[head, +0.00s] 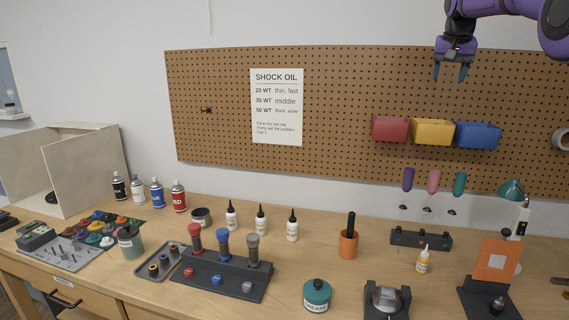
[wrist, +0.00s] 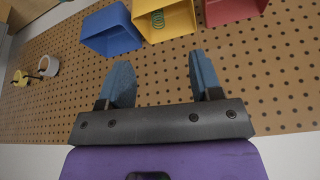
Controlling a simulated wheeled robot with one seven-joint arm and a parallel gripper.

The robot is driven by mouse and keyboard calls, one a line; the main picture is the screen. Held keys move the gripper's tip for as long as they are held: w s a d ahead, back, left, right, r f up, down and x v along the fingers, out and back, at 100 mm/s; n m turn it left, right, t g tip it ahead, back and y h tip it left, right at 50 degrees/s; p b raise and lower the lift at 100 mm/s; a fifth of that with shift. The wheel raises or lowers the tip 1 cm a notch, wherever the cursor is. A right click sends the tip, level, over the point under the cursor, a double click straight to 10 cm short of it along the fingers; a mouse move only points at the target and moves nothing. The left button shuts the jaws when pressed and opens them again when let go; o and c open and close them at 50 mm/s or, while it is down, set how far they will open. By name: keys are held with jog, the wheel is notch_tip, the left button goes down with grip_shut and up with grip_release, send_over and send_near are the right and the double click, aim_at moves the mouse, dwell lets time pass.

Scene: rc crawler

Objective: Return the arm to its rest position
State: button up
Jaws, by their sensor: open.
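My gripper (head: 451,73) hangs from the purple arm at the top right of the head view, in front of the pegboard (head: 345,100) and above the coloured bins. In the wrist view my gripper (wrist: 160,82) has its two blue-grey fingers spread apart with nothing between them. Beyond the fingers are a blue bin (wrist: 112,32), a yellow bin (wrist: 178,20) and a red bin (wrist: 232,10). A green coil lies in the yellow bin.
The workbench (head: 270,205) below is crowded with bottles, spray cans, a shock stand (head: 215,278), a grease jar (head: 317,296) and an orange cup (head: 348,245). A shock oil chart (head: 276,107) hangs on the pegboard. The space around my gripper is clear.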

jog(key=s+a+n, duration=0.1)
jog(key=s+a, duration=0.2)
jog(key=s, duration=0.5)
jog(key=s+a+n+y, duration=0.1)
jog(key=s+a, duration=0.3)
jog(key=s, duration=0.4)
jog(key=s+a+n, duration=0.1)
jog(key=s+a, duration=0.2)
jog(key=s, duration=0.5)
jog(key=s+a+f+n, duration=0.1)
jog(key=s+a+f, duration=0.2)
jog(key=s+f, duration=0.5)
jog(key=s+a+f+n+t, duration=0.1)
jog(key=s+a+f, duration=0.2)
jog(key=s+f, duration=0.6)
jog(key=s, duration=0.6)
jog(key=shift+s+f+y, duration=0.15)
jog(key=shift+s+y, duration=0.05)
jog(key=shift+y, duration=0.2)
